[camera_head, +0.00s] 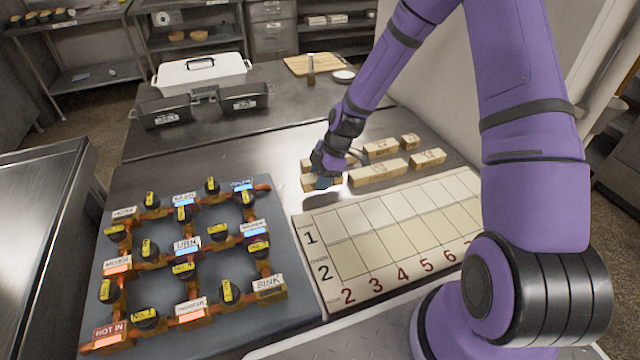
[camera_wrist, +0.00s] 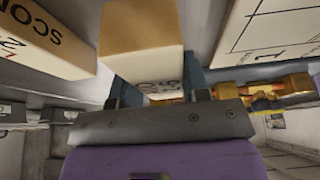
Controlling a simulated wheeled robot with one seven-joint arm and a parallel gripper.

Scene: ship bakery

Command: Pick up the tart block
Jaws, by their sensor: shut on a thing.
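My gripper (camera_head: 325,176) reaches down at the near left end of a group of pale wooden blocks. It is shut on a wooden block (camera_head: 335,182), which sits between the two fingers in the wrist view (camera_wrist: 145,65). The held block's label is partly hidden by the gripper and I cannot read it, so I cannot tell if it is the tart block. Whether it touches the table is unclear. A block lettered "SCON" (camera_wrist: 45,35) shows beside it in the wrist view. The other blocks' labels are too small to read in the head view.
Several loose blocks, including a long one (camera_head: 378,173), lie just right of my gripper. A numbered grid board (camera_head: 350,262) lies in front. A grey board with orange pipes and black knobs (camera_head: 160,335) is at left. Black bins (camera_head: 165,112) and a white container (camera_head: 200,72) stand behind.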

